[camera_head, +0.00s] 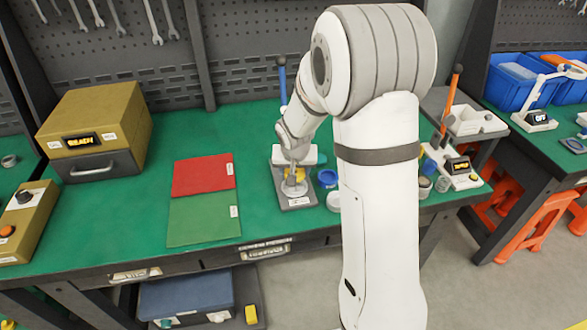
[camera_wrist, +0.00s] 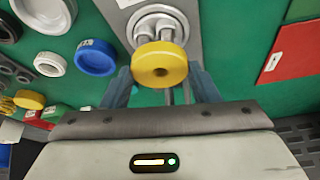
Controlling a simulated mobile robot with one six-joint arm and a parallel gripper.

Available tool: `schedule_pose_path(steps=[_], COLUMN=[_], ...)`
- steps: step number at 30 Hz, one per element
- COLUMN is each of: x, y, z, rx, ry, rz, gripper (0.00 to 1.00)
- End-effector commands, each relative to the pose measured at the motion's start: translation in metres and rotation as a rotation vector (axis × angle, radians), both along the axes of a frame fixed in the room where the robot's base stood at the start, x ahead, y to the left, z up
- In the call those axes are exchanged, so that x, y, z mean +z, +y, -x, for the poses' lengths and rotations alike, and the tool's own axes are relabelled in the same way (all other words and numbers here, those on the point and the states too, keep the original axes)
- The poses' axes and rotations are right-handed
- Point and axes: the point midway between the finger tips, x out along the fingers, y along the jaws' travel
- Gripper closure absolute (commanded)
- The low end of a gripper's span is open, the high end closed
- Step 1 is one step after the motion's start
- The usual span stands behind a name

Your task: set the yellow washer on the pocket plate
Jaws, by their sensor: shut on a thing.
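In the head view my gripper (camera_head: 294,176) is above a grey plate (camera_head: 299,204) with a white round seat, and the washer shows as a small yellow patch there. The grey plate also shows in the wrist view (camera_wrist: 188,40), with the round seat (camera_wrist: 160,25) just past the washer. I take this as the pocket plate, though no readable label confirms it. The gap between washer and seat is unclear.
A blue-handled lever (camera_head: 282,82) rises behind the plate. A blue ring (camera_wrist: 95,57), white ring (camera_wrist: 50,64) and another yellow piece (camera_wrist: 29,99) lie left in the wrist view. Red (camera_head: 203,174) and green (camera_head: 204,218) mats lie left of the plate in the head view.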

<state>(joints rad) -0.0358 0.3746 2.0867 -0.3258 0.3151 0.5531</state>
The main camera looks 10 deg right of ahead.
Motion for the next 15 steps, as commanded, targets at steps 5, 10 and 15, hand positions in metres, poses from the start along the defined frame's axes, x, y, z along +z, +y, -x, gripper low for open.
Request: schedule_pose_path(steps=[5, 10, 15], x=[-0.0016, -0.003, -0.0045], y=[0.0003, 0.0005, 0.0006], z=[-0.0002, -0.0002, -0.0002], rx=[0.0, 0.001, 0.001], ry=[-0.001, -0.001, -0.001], rz=[0.0, 0.001, 0.001], gripper=[0.58, 0.58, 0.58])
